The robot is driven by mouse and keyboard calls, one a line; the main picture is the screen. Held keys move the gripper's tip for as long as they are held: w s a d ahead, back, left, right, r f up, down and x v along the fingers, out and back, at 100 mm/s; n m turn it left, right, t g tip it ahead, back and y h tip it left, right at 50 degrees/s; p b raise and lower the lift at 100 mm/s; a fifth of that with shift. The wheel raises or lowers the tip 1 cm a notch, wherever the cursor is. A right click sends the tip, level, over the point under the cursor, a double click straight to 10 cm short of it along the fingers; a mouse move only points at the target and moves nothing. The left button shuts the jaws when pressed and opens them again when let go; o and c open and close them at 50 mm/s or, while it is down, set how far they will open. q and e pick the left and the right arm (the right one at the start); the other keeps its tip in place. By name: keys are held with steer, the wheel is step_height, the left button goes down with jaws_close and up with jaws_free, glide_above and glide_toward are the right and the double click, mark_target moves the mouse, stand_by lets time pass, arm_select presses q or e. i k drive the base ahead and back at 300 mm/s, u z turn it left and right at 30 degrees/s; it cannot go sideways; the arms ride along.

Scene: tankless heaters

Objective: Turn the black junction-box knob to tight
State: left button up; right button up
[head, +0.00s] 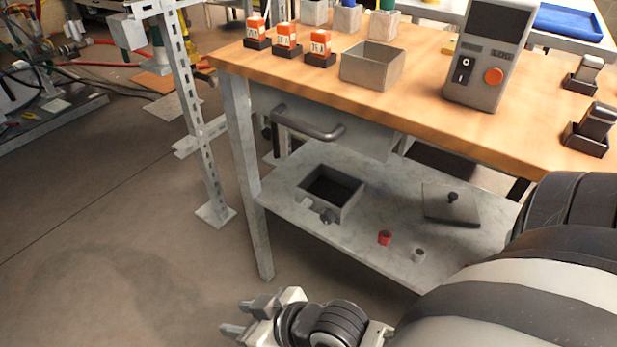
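A grey open-topped junction box (345,208) with a dark inside sits on the lower shelf of the workbench. Two small round fittings (318,211), one grey and one darker, stick out of its front side. A flat grey lid (441,209) lies apart from the box, to its right on the same shelf, with a small black knob (452,197) standing on it. My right gripper (243,318) is at the bottom of the view, in front of and below the shelf. Its fingers look spread, with nothing between them. My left gripper is not in view.
A red ring (385,238) and a grey ring (418,255) lie at the shelf's front. The wooden benchtop (420,112) overhangs the shelf, with a drawer handle (308,125) below it. A bench leg (246,180) stands left. The floor (120,250) at left is clear.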

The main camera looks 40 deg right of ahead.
mark_target(326, 217)
steer(key=u, duration=0.6)
steer(key=i, duration=2.5)
steer(key=z, duration=4.35)
